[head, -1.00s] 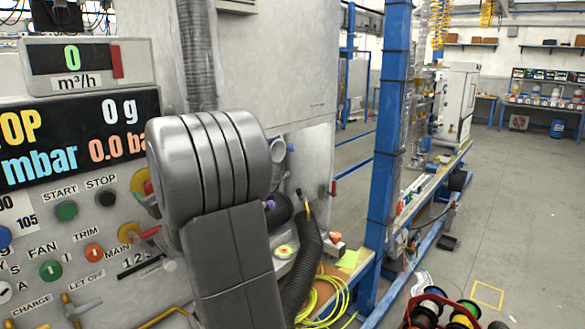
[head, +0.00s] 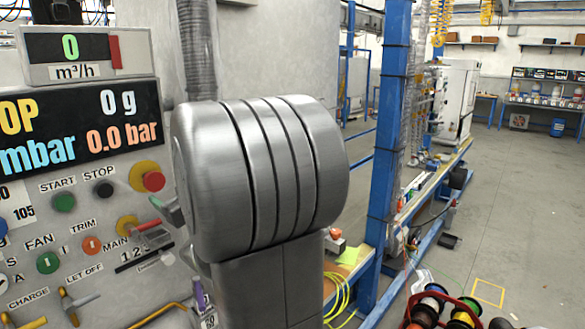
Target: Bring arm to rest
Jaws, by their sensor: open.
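A large grey joint of my own arm fills the middle of the head view, in front of the right side of the control panel (head: 100,220). My gripper is not in view. The panel carries a lit display (head: 80,130) reading 0 g and 0.0 bar, a green START button (head: 64,203), a black STOP button (head: 105,189) and a red knob on a yellow base (head: 152,181). My arm hides the wall and shelf area behind it.
A blue post (head: 388,150) stands right of my arm. A yellow cable (head: 338,298) hangs over a wooden bench (head: 362,262). A red crate of spools (head: 440,308) is at the lower right. The grey floor (head: 530,220) beyond is mostly open.

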